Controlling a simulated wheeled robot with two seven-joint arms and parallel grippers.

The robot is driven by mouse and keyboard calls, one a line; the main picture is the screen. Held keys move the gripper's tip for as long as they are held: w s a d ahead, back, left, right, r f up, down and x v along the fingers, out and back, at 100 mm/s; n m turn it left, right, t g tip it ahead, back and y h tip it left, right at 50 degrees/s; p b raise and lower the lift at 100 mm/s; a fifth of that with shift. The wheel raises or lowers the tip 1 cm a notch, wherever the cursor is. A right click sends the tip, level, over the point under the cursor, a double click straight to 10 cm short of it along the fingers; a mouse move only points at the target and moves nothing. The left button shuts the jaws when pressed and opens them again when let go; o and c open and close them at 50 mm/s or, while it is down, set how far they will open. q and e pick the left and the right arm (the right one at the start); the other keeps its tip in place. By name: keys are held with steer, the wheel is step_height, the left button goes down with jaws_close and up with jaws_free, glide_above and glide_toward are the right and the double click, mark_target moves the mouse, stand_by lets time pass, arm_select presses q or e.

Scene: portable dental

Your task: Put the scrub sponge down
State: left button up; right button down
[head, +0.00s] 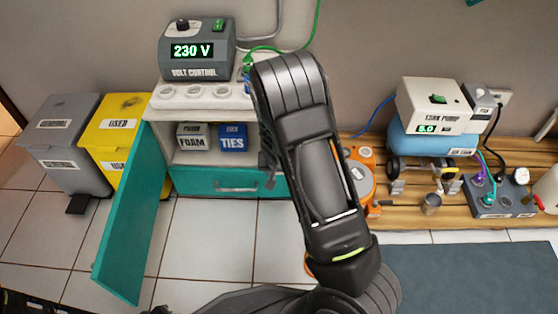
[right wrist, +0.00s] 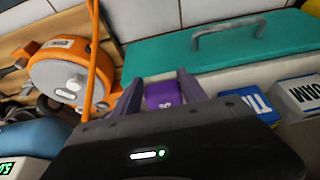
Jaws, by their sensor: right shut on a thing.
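My right arm crosses the middle of the head view and hides most of its own gripper (head: 268,172), which is at the right side of the cabinet's open shelf. In the right wrist view, the fingers of that gripper (right wrist: 160,88) are shut on a small purple block, which I take for the scrub sponge (right wrist: 162,96). Its lower part is hidden behind the gripper body. I cannot tell whether the sponge touches the shelf (head: 195,158). The sponge cannot be made out in the head view. My left gripper is not clearly visible.
A FOAM box (head: 193,137) and a blue TIES box (head: 232,138) stand on the shelf. Below is a teal drawer (head: 215,182); a teal door (head: 130,220) stands open at left. An orange reel (head: 360,175) sits on the wooden bench to the right.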

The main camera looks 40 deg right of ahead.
steer(key=w+d, duration=0.2)
steer(key=shift+w+f+b, duration=0.1)
steer(key=shift+w+b, duration=0.2)
steer(key=shift+w+d, duration=0.1)
steer(key=shift+w, duration=0.1)
steer(key=shift+w+d, duration=0.1)
steer(key=shift+w+d, duration=0.25)
steer(key=shift+w+d+b, duration=0.8)
steer(key=shift+w+d, duration=0.05)
steer(key=shift+w, duration=0.25)
steer(key=shift+a+f+b, duration=0.15)
steer(key=shift+f+b, duration=0.3)
steer(key=shift+f, duration=0.3)
steer(key=shift+r, duration=0.1)
steer(key=shift+s, duration=0.1)
